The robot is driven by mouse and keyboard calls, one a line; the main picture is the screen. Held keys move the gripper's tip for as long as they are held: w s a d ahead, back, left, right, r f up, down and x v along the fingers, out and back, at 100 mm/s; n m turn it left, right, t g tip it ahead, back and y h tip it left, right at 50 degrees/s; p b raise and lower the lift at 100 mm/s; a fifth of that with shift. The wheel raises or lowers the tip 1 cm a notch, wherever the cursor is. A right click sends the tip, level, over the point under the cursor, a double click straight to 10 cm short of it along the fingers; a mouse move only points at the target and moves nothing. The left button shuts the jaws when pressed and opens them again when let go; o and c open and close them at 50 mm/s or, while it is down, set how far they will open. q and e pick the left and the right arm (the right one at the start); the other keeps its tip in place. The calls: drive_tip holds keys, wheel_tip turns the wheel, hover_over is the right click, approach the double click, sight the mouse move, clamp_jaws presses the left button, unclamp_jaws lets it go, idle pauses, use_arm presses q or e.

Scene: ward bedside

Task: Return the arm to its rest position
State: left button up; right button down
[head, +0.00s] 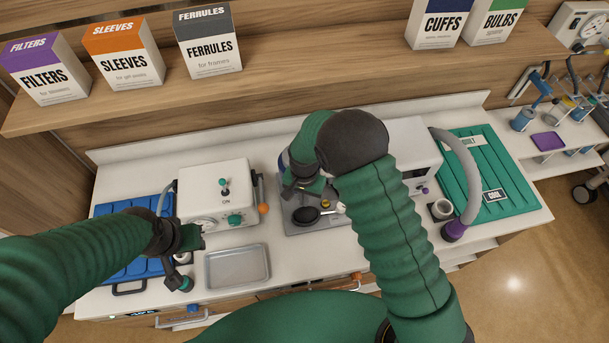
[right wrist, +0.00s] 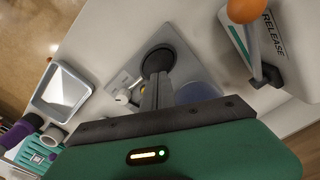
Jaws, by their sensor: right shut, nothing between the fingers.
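My right arm rises from the lower right of the head view and bends at a dark elbow. Its gripper (head: 300,190) hangs over the grey plate (head: 293,228) in the middle of the counter. In the right wrist view the gripper's fingers (right wrist: 157,95) are together, with nothing between them. They point toward a round black dish (right wrist: 158,62) on the plate; touching or apart is unclear. My left arm comes in from the left, with its gripper (head: 180,272) low beside the white machine (head: 217,190). Its finger opening cannot be made out.
An empty metal tray (head: 237,266) lies in front of the white machine. A blue ribbed mat (head: 105,209) is at left, a green ribbed mat (head: 512,183) at right. A curved grey hose (head: 468,170) stands near the green mat. A shelf (head: 290,75) with labelled boxes runs behind.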

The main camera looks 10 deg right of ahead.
drive_tip(key=shift+r, duration=0.5)
drive_tip(key=shift+f, duration=0.1)
drive_tip(key=shift+f, duration=0.1)
drive_tip(key=s+d+n+t+b, duration=0.1)
drive_tip(key=s+d+n+b, duration=0.2)
drive_tip(key=s+d+b, duration=0.2)
drive_tip(key=s+d+f+n+t+b, duration=0.1)
drive_tip(key=s+d+n+b, duration=0.2)
drive_tip(key=s+b, duration=0.6)
drive_tip(key=d+b, duration=0.2)
drive_tip(key=b, duration=0.2)
drive_tip(key=shift+s+f+t, duration=0.15)
drive_tip(key=shift+s+t, duration=0.15)
drive_tip(key=shift+s, duration=0.05)
drive_tip(key=shift+s+d, duration=0.1)
